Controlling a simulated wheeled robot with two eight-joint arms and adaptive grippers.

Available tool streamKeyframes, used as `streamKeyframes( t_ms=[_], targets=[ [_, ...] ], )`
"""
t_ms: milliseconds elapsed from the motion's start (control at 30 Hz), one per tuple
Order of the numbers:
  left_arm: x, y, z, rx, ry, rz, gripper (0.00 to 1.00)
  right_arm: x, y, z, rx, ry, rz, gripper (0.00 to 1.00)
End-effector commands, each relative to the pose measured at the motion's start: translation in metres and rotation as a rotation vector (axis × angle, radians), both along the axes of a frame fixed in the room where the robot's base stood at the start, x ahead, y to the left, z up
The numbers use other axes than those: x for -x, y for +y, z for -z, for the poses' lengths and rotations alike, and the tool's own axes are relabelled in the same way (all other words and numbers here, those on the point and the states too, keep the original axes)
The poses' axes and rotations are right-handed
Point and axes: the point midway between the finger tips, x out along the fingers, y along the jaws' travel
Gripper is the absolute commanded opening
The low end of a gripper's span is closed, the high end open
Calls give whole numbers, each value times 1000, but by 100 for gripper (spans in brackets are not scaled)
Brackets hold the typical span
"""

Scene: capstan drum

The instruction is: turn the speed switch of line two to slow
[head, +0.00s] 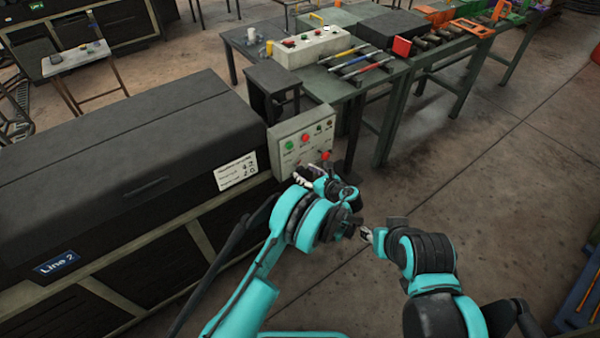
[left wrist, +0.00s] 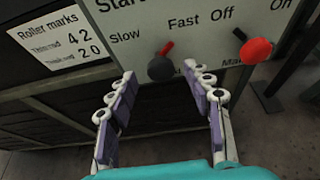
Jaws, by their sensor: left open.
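The speed switch (left wrist: 160,68) is a dark round knob with a red pointer on the grey control panel (head: 301,138) of the machine marked Line 2. In the left wrist view its pointer leans up and right, toward the word Fast; Slow is printed to the left. My left gripper (head: 318,176) is in front of the panel's lower part. In the left wrist view its open fingers (left wrist: 161,72) stand to either side of and below the knob, not visibly touching it. My right gripper (head: 366,233) is small and partly hidden, away from the panel.
A red knob (left wrist: 256,51) with a dark pointer toward Off is close right of the left fingers. The panel also has green and red buttons. A roller marks sign (head: 236,171) is left of the panel. A bench (head: 345,88) stands behind.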

Motion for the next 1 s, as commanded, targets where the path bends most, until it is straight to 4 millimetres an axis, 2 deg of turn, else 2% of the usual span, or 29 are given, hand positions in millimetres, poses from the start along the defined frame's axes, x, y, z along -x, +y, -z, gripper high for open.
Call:
streamKeyframes(
  t_ms=[33, 233, 600, 700, 800, 1000],
  targets=[
    [-7, 5, 7, 0, 0, -1, 51, 0, 0, 6, 0, 0, 0, 40],
    [-26, 19, 15, 1, 0, 0, 51, 0, 0, 14, 0, 0, 0, 40],
    [-31, 22, 16, 2, -1, 0, 51, 0, 0, 15, 0, 0, 0, 40],
    [-31, 22, 16, 2, -1, 0, 24, 0, 0, 15, 0, 0, 0, 40],
    [-31, 22, 16, 2, -1, 0, 2, 0, 0, 15, 0, 0, 0, 40],
    [-31, 22, 16, 6, -3, 0, 2, 0, 0, 15, 0, 0, 0, 40]
  ],
)
